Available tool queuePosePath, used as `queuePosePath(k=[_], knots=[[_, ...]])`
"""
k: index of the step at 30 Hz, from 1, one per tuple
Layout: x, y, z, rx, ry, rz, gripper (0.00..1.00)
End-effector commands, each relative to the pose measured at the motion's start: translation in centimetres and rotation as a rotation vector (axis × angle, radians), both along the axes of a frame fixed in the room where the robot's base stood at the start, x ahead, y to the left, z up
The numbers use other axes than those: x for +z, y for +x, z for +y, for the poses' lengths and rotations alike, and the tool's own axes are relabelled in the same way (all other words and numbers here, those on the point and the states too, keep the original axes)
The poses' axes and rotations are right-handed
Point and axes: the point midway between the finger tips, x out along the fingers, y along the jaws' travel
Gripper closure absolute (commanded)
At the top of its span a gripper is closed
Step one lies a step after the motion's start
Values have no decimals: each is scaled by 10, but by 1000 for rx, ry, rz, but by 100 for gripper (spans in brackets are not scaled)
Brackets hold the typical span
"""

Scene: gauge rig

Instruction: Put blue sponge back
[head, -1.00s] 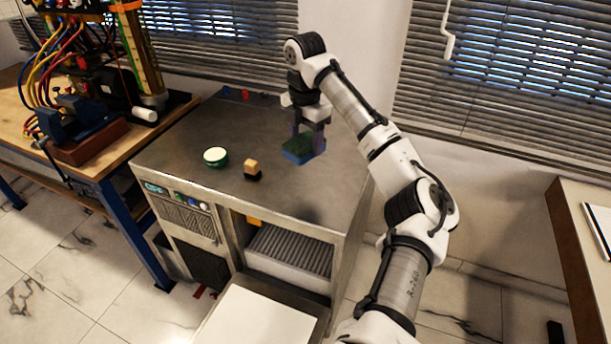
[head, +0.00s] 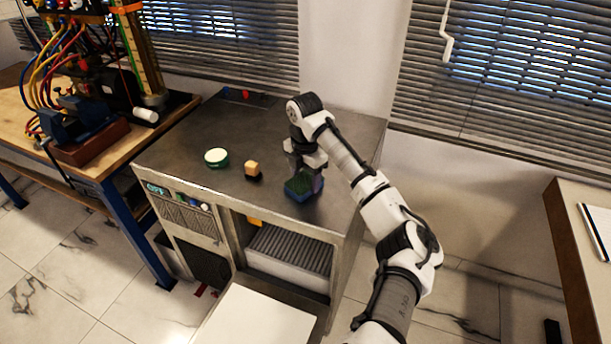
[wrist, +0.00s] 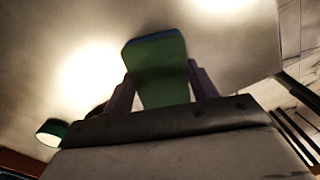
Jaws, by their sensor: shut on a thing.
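The blue sponge (head: 299,190) has a green top face and blue sides. My gripper (head: 304,180) is shut on it from above, one finger on each side. The sponge is low over the right part of the grey metal cabinet top (head: 230,125); I cannot tell whether it touches the surface. In the wrist view the sponge (wrist: 160,70) sits between the two purple-grey fingers (wrist: 160,88), with its green face showing and a blue edge at the far end.
Small red and blue items (head: 236,94) lie at the back edge. The cabinet top around the sponge is clear.

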Motion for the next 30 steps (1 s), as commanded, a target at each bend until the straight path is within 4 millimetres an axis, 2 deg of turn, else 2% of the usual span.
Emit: queuePosePath(k=[5, 6, 10, 18, 22, 26, 30], knots=[[-3, 0, 0, 0, 1, 1, 61], [-3, 0, 0, 0, 1, 1, 38], [-2, 0, 0, 0, 0, 0, 21], [-2, 0, 0, 0, 0, 0, 21], [5, 1, 0, 0, -1, -2, 21], [24, 1, 1, 0, 1, -4, 21], [58, 1, 0, -1, -1, -6, 21]])
